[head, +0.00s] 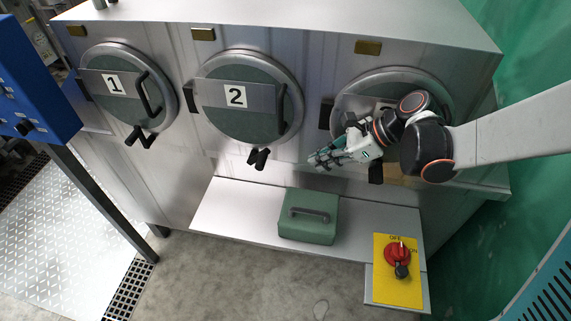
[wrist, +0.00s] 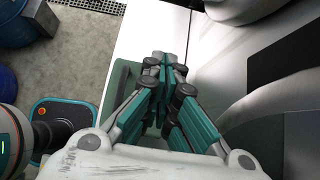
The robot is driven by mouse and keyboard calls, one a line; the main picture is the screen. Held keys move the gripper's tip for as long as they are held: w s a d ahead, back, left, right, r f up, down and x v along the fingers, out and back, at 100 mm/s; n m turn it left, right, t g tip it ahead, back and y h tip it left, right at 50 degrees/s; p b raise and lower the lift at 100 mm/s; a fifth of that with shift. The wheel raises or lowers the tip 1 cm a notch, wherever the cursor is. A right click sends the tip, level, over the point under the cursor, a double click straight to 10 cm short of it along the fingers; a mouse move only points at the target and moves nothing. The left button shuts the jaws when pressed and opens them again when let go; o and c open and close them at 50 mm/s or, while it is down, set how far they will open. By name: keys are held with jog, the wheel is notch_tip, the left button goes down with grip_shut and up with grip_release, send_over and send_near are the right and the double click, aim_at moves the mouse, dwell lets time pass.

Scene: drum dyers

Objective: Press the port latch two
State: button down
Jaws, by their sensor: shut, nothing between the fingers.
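The round port door marked 2 (head: 238,121) is on the machine front, closed, with a dark bar handle at its right. The black latch two (head: 258,158) sticks out just below that door. My gripper (head: 317,160) is shut and empty, to the right of the latch and clear of it, in front of the machine between doors two and three. In the wrist view my gripper (wrist: 167,68) shows with its teal fingers together. I cannot make out latch two in the wrist view.
Port door 1 (head: 114,84) is at the left with its own latch (head: 140,137). The third door (head: 354,103) is partly behind my arm. A green box (head: 308,218) sits on the ledge (head: 237,207) below. A yellow panel with a red switch (head: 397,254) is at the lower right.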

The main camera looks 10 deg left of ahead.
jog(key=a+f+b, duration=0.2)
jog(key=a+f, duration=0.2)
jog(key=a, duration=0.6)
jog(key=shift+w+a+f, duration=0.25)
jog(key=shift+w+f, duration=0.1)
jog(key=shift+f, duration=0.05)
jog(key=shift+w+a+r+h+p, duration=0.1)
jog(key=shift+a+r+h+p, duration=0.3)
jog(key=shift+r, duration=0.2)
jog(key=shift+a+r+h+p, duration=0.25)
jog(key=shift+r+h+p, duration=0.15)
jog(key=shift+r+p, duration=0.15)
